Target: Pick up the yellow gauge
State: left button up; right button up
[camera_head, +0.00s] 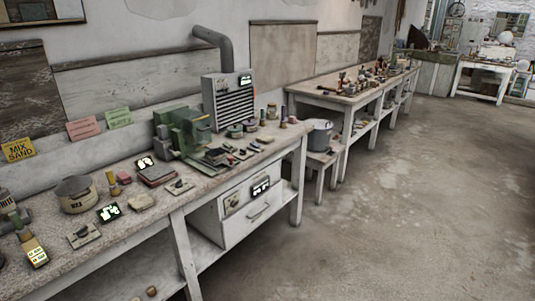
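A small yellow device (34,252) with pale markings on its face lies near the left end of the near workbench (85,262). It is the only yellow gauge-like thing that I can make out, and its details are too small to read. A dark tool or bottle (19,222) lies against its upper end; I cannot tell whether they are joined. Neither of my grippers shows in the head view.
A green machine (182,132) stands further along the bench. Open concrete floor (400,210) lies to the right.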

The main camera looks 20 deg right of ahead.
aim_at(36, 253)
jog(key=z, duration=0.4)
jog(key=u, duration=1.25)
